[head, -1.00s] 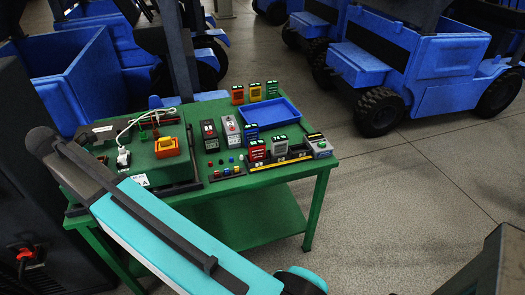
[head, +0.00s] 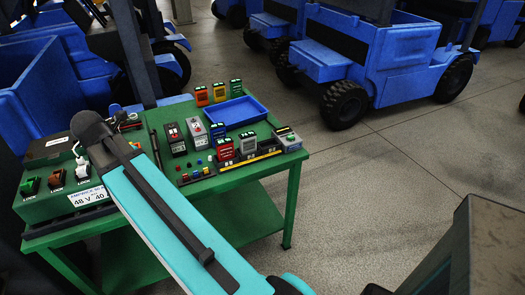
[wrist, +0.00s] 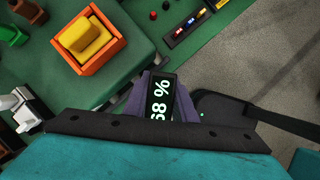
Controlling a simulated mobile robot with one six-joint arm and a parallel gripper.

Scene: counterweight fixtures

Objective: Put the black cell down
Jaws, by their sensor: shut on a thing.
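The black cell (wrist: 159,100) shows in the wrist view, its face lit with "68 %" in pale digits. My gripper (wrist: 164,82) is shut on it, with a purplish finger on each side. The cell is over the green bench top near its edge; its underside is hidden, so I cannot tell whether it touches anything. In the head view my arm hides the gripper and the held cell.
A green bench (head: 292,185) carries several coloured cells, a blue tray (head: 262,110) and a dark rack at its front right. At left sits a box with levers and a "48 V" label (head: 88,196). An orange housing (wrist: 92,40) with a yellow block is near my gripper.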

